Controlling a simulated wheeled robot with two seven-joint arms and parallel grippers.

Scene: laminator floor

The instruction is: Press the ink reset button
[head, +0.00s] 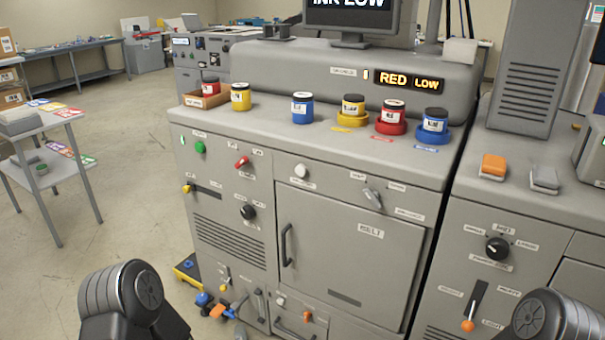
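The grey machine (330,150) stands ahead, and its labels are mostly too small to read. A green round button (200,147) is at the left of its front. A white round button (301,171) sits above the large door. Another white button (281,300) is low on the front. I cannot tell which one is the ink reset button. An amber display (408,81) reads "RED LOW", and the monitor (350,15) above reads "INK LOW". Only dark rounded parts of my arms show at the bottom left and bottom right; neither gripper is in view.
Yellow (353,107), red (391,121) and blue (434,122) jars stand in matching holders on top. Loose yellow (241,97) and blue (303,108) jars stand left, beside a red jar (210,86) in a cardboard tray. Floor is clear left, toward a grey cart (40,150).

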